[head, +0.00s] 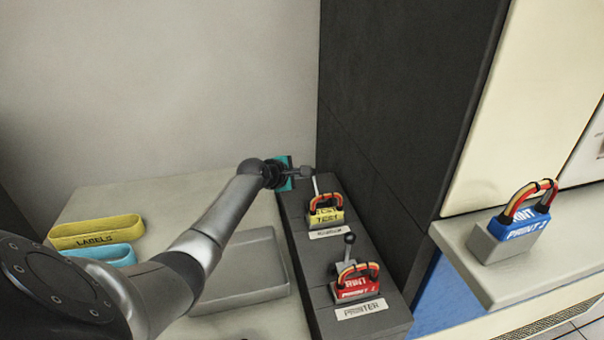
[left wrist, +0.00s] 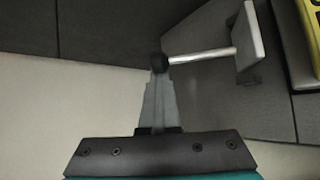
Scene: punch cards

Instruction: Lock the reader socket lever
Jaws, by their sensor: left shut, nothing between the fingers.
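The reader socket (head: 297,207) is at the far end of the dark box, with a yellow plug (head: 326,215) and orange cable loop in it. Its lever (head: 316,186) is a pale metal rod beside my left gripper (head: 304,173). In the left wrist view the lever rod (left wrist: 203,55) runs from a grey bracket (left wrist: 248,38) to a black ball knob (left wrist: 158,63). My left gripper (left wrist: 159,76) is shut and empty, its tips right at the knob; I cannot tell whether they touch. My right gripper is not in view.
The printer socket's lever (head: 349,248) stands up nearer me, behind a red plug (head: 357,289). A dark wall (head: 385,110) rises close on the right. A grey tray (head: 245,272), a yellow holder (head: 95,232) and a blue holder (head: 100,256) are left. A blue plug (head: 522,222) sits far right.

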